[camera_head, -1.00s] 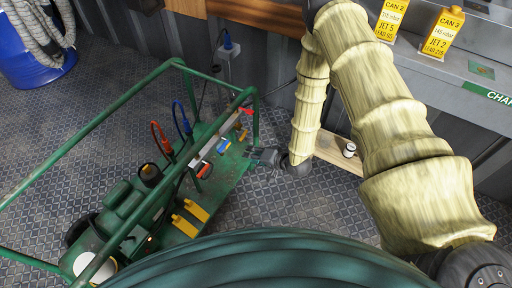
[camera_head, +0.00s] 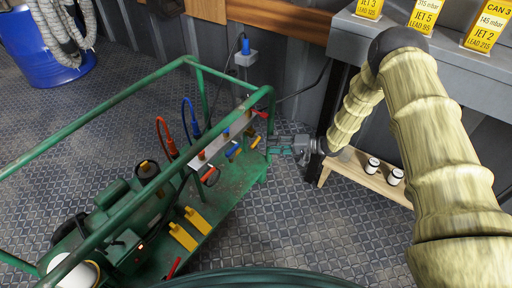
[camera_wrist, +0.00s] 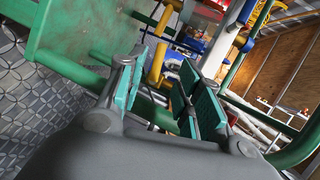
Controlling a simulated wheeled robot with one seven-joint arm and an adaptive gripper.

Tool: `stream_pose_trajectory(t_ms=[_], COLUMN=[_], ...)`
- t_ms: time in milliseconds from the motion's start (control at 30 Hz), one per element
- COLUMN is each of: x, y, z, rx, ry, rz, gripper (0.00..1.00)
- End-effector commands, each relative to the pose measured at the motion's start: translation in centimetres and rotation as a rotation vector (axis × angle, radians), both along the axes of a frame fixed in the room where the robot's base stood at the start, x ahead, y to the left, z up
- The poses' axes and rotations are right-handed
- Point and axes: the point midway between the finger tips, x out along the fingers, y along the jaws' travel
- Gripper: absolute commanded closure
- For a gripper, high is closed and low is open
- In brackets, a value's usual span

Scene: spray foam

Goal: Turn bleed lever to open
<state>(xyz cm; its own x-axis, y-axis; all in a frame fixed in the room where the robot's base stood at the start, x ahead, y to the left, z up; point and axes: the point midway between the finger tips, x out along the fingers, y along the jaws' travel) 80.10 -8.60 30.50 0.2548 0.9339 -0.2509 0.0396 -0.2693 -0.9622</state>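The green cart's pale manifold bar (camera_head: 222,139) carries several small levers. They include a red lever (camera_head: 263,114) at the far end, a yellow lever (camera_head: 256,142) and a blue lever (camera_head: 232,149). I cannot tell which one is the bleed lever. My gripper (camera_head: 275,145) is just right of the yellow lever, pointing left at it. In the wrist view my gripper (camera_wrist: 165,72) is open, its teal-padded fingers apart. A yellow lever (camera_wrist: 157,62) shows in line with the gap, beyond the fingertips. I see no clear contact.
Green cart rails (camera_head: 228,73) surround the manifold, with an upright post beside my gripper. Red and blue hoses (camera_head: 188,116) rise from the bar. A wooden bench (camera_head: 365,177) with two small white cans stands right, under a grey counter (camera_head: 440,40).

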Motion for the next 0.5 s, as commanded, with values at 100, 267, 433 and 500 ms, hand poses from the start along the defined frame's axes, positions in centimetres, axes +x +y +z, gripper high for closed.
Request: stream_pose_trajectory(t_ms=[100, 267, 433, 500], x=[0.4, 1.1, 1.8, 2.0], y=[1.7, 4.2, 6.4, 7.2], z=[-0.8, -1.5, -2.0, -2.2], rx=[0.001, 0.0, 0.0, 0.0], ry=[-0.001, -0.002, -0.002, -0.002], rz=[0.0, 0.0, 0.0, 0.0], gripper=[0.65, 0.65, 0.65, 0.65])
